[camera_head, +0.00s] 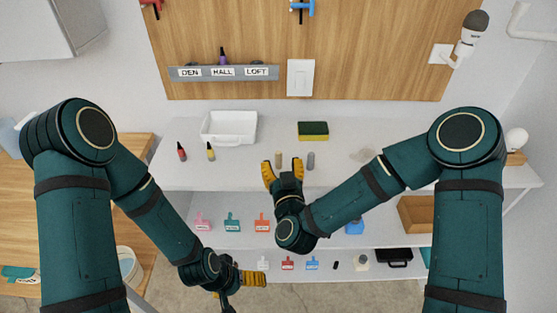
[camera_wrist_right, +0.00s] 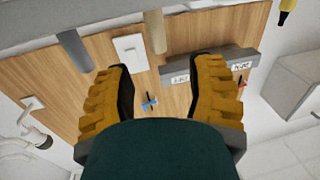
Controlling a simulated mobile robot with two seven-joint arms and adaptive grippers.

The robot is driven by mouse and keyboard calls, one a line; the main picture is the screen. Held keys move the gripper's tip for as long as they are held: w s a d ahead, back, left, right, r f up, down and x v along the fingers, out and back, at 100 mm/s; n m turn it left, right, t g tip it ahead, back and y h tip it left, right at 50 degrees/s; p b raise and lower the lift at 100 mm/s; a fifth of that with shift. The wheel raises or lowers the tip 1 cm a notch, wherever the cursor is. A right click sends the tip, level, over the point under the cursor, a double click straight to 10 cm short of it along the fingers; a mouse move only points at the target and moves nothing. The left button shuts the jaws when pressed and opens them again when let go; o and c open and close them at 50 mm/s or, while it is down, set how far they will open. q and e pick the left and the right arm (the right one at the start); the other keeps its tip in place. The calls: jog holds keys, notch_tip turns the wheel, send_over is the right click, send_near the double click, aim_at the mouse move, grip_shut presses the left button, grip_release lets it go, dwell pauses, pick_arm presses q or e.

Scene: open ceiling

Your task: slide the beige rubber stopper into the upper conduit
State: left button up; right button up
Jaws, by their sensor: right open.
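The beige stopper (camera_head: 278,159) looks like a small tan cylinder standing upright on the white counter. It also shows in the right wrist view (camera_wrist_right: 155,32), at the top between the two fingers. My right gripper (camera_head: 283,165) is open and empty, its yellow fingertips just short of the stopper and apart from it. In the right wrist view its fingers (camera_wrist_right: 160,68) are spread wide. My left gripper (camera_head: 241,285) hangs low in front of the lower shelf; its opening is unclear. A white pipe (camera_head: 520,22) is on the wall at upper right; I cannot tell whether it is the upper conduit.
A grey cylinder (camera_head: 311,160) stands close to the right of the stopper. A yellow-green sponge (camera_head: 313,131), a white bin (camera_head: 229,128) and two small bottles (camera_head: 182,152) are also on the counter. A labelled grey rail (camera_head: 223,73) is on the wooden backboard.

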aim_at(279, 156)
jog(key=shift+w+a+f, duration=0.15)
jog(key=shift+w+a, duration=0.05)
jog(key=shift+w, duration=1.2)
jog(key=shift+w+a+f, duration=0.1)
jog(key=shift+w+a, duration=0.1)
jog(key=shift+w, duration=1.2)
jog(key=shift+c, duration=0.4)
grip_shut()
